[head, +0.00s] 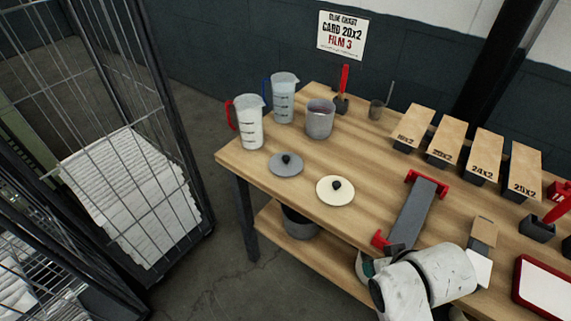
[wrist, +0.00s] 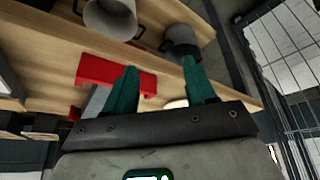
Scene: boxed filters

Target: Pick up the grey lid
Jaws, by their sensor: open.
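The grey lid (head: 274,168), a flat disc with a black knob, lies on the wooden table (head: 262,148) near its left front part. A cream lid (head: 325,197) with a black knob lies just to its right. I cannot make out the grey lid in the wrist view.
A grey pot (head: 320,122), a red-handled jug (head: 250,128) and a blue-handled jug (head: 284,102) stand behind the lids. A grey bar with red ends (head: 413,210) lies right of the cream lid. Pots (wrist: 108,18) sit on the lower shelf. A wire cage (head: 165,110) stands left.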

